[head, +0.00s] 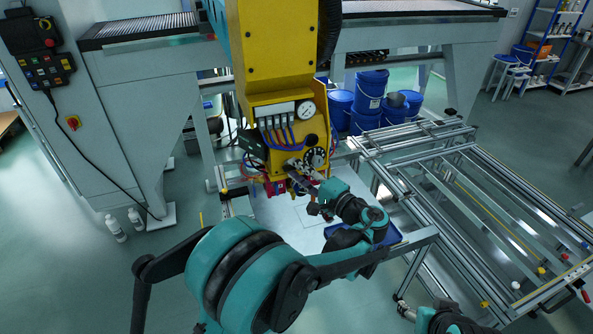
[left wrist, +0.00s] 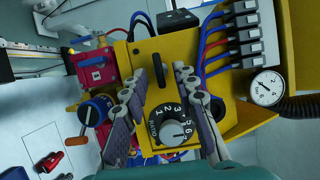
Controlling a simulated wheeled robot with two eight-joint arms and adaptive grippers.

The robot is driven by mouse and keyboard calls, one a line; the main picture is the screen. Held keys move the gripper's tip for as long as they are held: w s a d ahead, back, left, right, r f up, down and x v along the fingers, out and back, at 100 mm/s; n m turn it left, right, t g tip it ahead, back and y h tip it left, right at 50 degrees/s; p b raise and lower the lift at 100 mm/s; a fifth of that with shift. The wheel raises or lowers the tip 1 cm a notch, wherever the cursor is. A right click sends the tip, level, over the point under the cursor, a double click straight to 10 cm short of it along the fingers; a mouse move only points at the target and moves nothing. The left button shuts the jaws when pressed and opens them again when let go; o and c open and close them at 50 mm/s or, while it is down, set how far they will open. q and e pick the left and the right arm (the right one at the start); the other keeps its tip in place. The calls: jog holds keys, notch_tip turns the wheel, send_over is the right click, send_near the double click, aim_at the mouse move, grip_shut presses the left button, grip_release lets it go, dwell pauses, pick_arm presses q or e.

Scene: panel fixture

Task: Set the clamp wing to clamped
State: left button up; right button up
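My left gripper (head: 303,174) reaches up to the lower part of the yellow panel fixture (head: 281,103). In the left wrist view its two grey fingers (left wrist: 158,76) are spread apart with nothing held between them. Between the fingertips, a dark upright narrow piece (left wrist: 159,70) stands against the yellow box; it may be the clamp wing, but I cannot tell for sure or read its setting. A numbered black dial with a grey knob (left wrist: 174,131) sits below it, between the fingers.
A red unit (left wrist: 95,72) and a blue-and-black knob (left wrist: 96,109) sit left of the fingers. Hoses and a pressure gauge (left wrist: 265,87) are at the right. A metal frame table (head: 480,215) stands right; blue buckets (head: 368,100) stand behind.

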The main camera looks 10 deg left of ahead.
pick_arm(q)
jog(key=v, duration=1.1)
jog(key=shift+s+d, duration=0.2)
jog(key=shift+f, duration=0.1)
jog(key=s+a+f+g+h, duration=0.1)
jog(key=s+a+f+h, duration=0.1)
jog(key=a, duration=0.3)
jog(key=s+a+f+n+g+h+b, duration=0.1)
jog(key=s+a+f+h, duration=0.1)
jog(key=a, duration=0.2)
jog(key=s+a+f+g+h, duration=0.1)
jog(key=s+a+f+h, duration=0.15)
jog(key=a, duration=0.25)
jog(key=s+d+f+n+h, duration=0.1)
jog(key=s+f+n+h, duration=0.2)
jog(key=s, duration=0.3)
jog(key=s+d+f+n+h+b, duration=0.1)
jog(key=s+f+n+h, duration=0.1)
jog(key=s+h, duration=0.3)
jog(key=shift+s+d+f+n+b, duration=0.35)
jog(key=shift+s+f, duration=0.4)
jog(key=shift+s, duration=0.35)
jog(key=shift+h, duration=0.25)
